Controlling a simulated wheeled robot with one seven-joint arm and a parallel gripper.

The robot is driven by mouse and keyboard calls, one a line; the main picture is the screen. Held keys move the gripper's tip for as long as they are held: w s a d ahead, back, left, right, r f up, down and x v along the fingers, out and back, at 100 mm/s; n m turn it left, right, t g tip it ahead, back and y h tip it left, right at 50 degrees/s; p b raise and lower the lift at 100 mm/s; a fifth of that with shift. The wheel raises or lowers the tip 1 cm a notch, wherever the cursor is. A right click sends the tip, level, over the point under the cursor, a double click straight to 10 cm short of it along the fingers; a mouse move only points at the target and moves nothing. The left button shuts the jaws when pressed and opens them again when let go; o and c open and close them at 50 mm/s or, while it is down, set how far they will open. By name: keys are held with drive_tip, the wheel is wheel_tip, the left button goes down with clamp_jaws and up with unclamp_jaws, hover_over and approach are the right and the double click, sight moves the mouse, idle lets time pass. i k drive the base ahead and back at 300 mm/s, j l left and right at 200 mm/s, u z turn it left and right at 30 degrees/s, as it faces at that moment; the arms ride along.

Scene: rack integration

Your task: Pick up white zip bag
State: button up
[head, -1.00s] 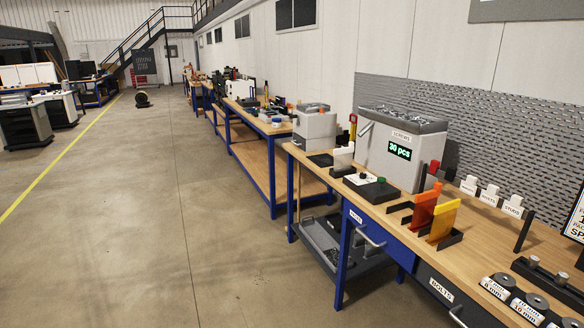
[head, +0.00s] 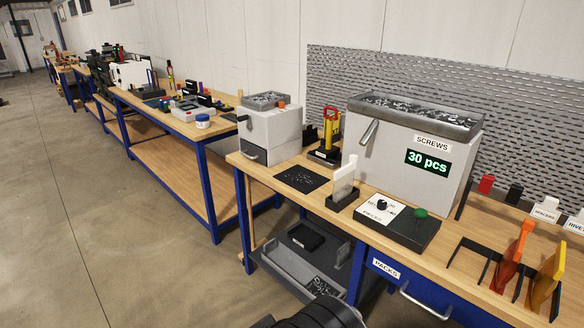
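A white flat upright piece that looks like the white zip bag (head: 345,179) stands in a small black holder (head: 344,201) on the workbench, in front of the screws machine. An orange bag (head: 513,258) and a yellow bag (head: 545,275) stand upright in black racks at the right. A dark rounded part of my arm shows at the bottom edge, below the bench front. My gripper's fingers are not in view.
A grey machine (head: 402,150) labelled SCREWS, reading "30 pcs", stands behind the holder. A control box with a green button (head: 420,213) sits to the holder's right. A black mat (head: 297,178) lies to its left. Floor is clear at left.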

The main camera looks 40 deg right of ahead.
sight(344, 178)
drive_tip(key=i+j, duration=0.1)
drive_tip(key=i, duration=1.3)
drive_tip(key=i+z, duration=0.25)
drive_tip(key=z, duration=0.15)
drive_tip(key=i+z, duration=0.5)
drive_tip(key=z, duration=0.25)
drive_tip(key=i+z, duration=0.2)
drive_tip(key=z, duration=0.25)
drive_tip(key=i+z, duration=0.15)
drive_tip(key=z, duration=0.25)
drive_tip(key=i+z, duration=0.2)
drive_tip(key=z, duration=0.25)
drive_tip(key=i+j+z, duration=0.15)
drive_tip(key=z, duration=0.25)
